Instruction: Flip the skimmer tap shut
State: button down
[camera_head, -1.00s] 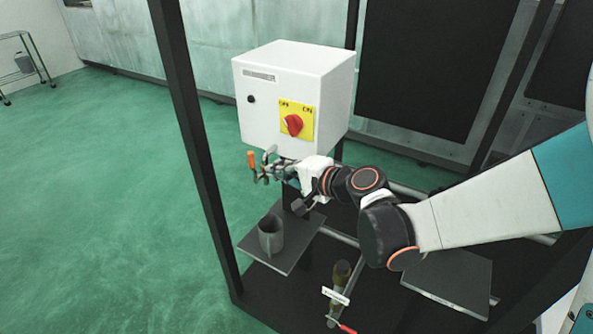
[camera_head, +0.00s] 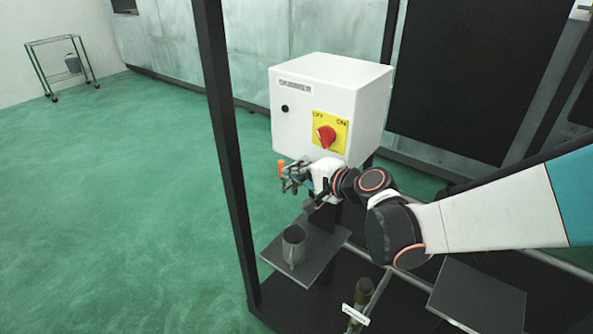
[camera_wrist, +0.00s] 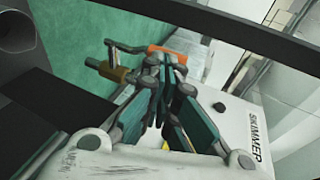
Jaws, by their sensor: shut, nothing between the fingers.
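The skimmer tap has an orange handle (camera_head: 281,169), just below and left of the white SKIMMER box (camera_head: 300,115). In the wrist view the orange handle (camera_wrist: 167,52) lies just beyond my fingertips, with a brass fitting (camera_wrist: 106,70) and a grey pipe to its left. My gripper (camera_head: 293,178) is shut and empty, close to the handle and partly in front of the tap. In the wrist view my gripper's fingertips (camera_wrist: 163,75) come together just below the handle. I cannot tell whether they touch it.
The box carries a red rotary switch (camera_head: 326,136) on a yellow plate. A grey cup (camera_head: 293,244) stands on a small shelf (camera_head: 318,273) below my gripper. A dark post (camera_head: 226,150) is left of the tap. Another labelled fitting (camera_head: 357,306) sits low down.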

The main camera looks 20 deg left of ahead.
aim_at(281, 159)
jog(key=shift+w+a+r+g+h+p, duration=0.1)
jog(key=shift+a+r+g+h+p, duration=0.25)
jog(key=shift+p, duration=0.2)
jog(key=a+h+p, duration=0.1)
jog(key=w+a+g+h+p, duration=0.1)
jog(key=p, duration=0.1)
jog(key=a+r+g+h+p, duration=0.1)
jog(key=h+p, duration=0.1)
jog(key=shift+w+a+n, duration=0.2)
jog(key=shift+a+n, duration=0.05)
jog(key=shift+n, duration=0.15)
jog(key=w+a+f+n+g+h+p, duration=0.1)
jog(key=w+a+f+g+h+p, duration=0.1)
jog(key=a+f+h, duration=0.3)
jog(key=shift+w+a+f+g+h+p, duration=0.5)
jog(key=shift+a+g+h, duration=0.5)
jog(key=shift+h, duration=0.95)
jog(key=shift+w+a, duration=0.1)
jog(key=shift+a, duration=0.05)
jog(key=shift+r, duration=0.15)
